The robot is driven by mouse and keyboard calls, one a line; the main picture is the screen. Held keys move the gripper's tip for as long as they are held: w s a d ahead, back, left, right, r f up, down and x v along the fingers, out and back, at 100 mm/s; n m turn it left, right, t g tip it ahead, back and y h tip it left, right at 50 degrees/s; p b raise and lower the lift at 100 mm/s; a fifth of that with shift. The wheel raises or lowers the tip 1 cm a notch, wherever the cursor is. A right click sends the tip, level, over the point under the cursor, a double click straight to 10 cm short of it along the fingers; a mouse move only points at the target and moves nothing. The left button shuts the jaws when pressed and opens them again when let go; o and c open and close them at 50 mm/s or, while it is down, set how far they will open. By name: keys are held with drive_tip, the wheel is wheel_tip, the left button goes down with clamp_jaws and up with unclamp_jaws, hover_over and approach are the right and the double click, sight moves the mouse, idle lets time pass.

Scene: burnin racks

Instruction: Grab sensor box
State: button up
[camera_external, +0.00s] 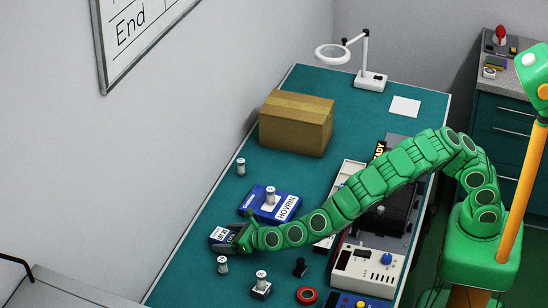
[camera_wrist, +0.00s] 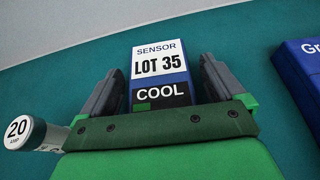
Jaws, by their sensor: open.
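The sensor box (camera_wrist: 160,62) is a small blue box with a white label reading SENSOR, LOT 35 and a dark COOL strip. In the wrist view it lies between the two dark fingers of my gripper (camera_wrist: 161,84), with a narrow gap showing at each side. In the external view the sensor box (camera_external: 222,237) lies on the green bench, and my gripper (camera_external: 238,237) reaches it from the right. My gripper is open around the near part of the box. The box's near end is hidden by the gripper's palm.
A blue HOVRIN box (camera_external: 258,205) with a small cylinder on it lies just behind. A small cylinder marked 20 (camera_wrist: 20,131) stands close to my gripper's left. A cardboard box (camera_external: 297,123) and a magnifier lamp (camera_external: 370,80) stand farther back. The bench left of the HOVRIN box is mostly clear.

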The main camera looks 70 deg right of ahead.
sight(228, 237)
drive_tip(key=shift+c, duration=0.3)
drive_tip(key=c, duration=1.1)
drive_tip(key=shift+r, duration=0.1)
drive_tip(key=shift+r, duration=0.55)
wheel_tip(228, 237, up, 2)
drive_tip(key=shift+s+r, duration=0.1)
drive_tip(key=shift+r, duration=0.1)
drive_tip(key=s+d+r, duration=0.5)
drive_tip(key=s+r, duration=0.4)
drive_tip(key=s, duration=0.3)
drive_tip(key=shift+s+d+r, duration=0.2)
drive_tip(key=shift+s, duration=0.15)
